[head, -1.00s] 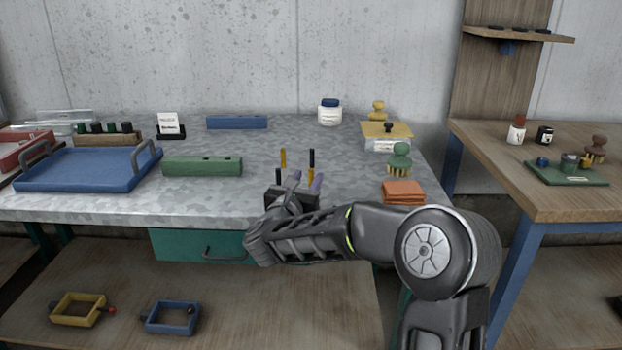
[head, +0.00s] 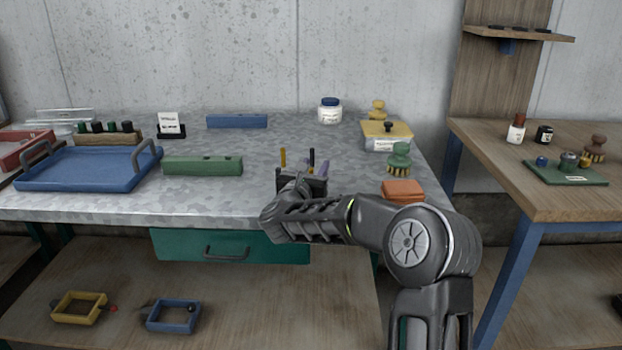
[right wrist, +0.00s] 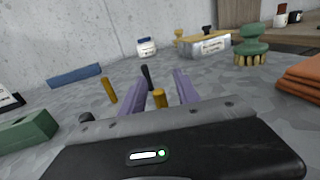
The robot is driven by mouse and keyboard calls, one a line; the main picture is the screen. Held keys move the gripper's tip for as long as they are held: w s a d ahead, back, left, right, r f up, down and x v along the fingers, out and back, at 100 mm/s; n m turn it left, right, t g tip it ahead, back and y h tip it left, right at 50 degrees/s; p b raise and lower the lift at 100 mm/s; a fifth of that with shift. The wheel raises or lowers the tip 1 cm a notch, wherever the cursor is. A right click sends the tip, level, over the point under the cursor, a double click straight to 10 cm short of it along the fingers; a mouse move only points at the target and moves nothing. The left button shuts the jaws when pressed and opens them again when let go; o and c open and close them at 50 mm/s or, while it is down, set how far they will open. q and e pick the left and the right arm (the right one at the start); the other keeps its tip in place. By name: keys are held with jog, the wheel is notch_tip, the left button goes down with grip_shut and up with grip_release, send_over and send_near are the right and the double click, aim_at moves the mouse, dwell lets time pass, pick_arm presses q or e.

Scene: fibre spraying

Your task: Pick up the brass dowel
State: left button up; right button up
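Two upright brass-coloured dowels stand on the grey metal bench top. One brass dowel (right wrist: 159,98) rises between the purple fingers of my right gripper (right wrist: 157,77), with visible gaps on both sides; its lower end is hidden by the gripper body. The other brass dowel (right wrist: 109,90) stands left of the fingers and also shows in the head view (head: 283,158). A black pin (right wrist: 147,77) stands farther back, beyond the fingers. My right gripper is open, low at the bench's front part in the head view (head: 311,172). My left gripper is out of view.
A green block (head: 203,166) and blue tray (head: 80,172) lie to the left. A green-handled brush (head: 399,158) and orange cloths (head: 403,191) are close on the right. A blue block (head: 237,121) and white jar (head: 330,111) stand at the back.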

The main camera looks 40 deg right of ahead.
dwell(0.5)
grip_shut()
dwell(0.4)
